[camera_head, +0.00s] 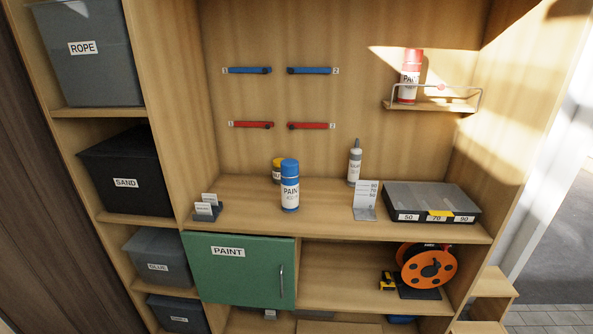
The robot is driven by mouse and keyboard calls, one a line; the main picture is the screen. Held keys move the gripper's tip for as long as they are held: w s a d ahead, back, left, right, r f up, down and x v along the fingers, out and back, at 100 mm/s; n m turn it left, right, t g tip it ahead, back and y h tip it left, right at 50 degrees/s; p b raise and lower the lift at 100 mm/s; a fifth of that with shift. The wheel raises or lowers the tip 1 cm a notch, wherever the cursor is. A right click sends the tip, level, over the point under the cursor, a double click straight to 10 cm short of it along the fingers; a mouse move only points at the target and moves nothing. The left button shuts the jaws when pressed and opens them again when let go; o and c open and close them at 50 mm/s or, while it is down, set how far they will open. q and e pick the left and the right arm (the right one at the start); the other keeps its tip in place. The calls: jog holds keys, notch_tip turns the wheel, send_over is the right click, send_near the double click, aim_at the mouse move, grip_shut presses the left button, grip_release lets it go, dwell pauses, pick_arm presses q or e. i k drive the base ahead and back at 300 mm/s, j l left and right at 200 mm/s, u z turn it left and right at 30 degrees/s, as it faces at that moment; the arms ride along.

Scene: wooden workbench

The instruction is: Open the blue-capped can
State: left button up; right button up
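The blue-capped can (290,187) is a spray can with a blue cap and a white label reading PAINT. It stands upright on the workbench top (330,222), near the middle, with its cap on. A yellow can (277,171) stands close behind it to the left, partly hidden by it. Neither of my grippers is in this view, so their state does not show.
A small card stand (207,210) is to the left; a sign (366,200), a grey-capped bottle (354,163) and a dark box (430,203) are to the right. A red-capped can (410,80) sits on a wall shelf. A green PAINT door (240,275) is below.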

aim_at(290, 187)
jog(key=i+j, duration=0.15)
jog(key=i, duration=0.25)
jog(key=i+j, duration=0.15)
jog(key=i, duration=0.3)
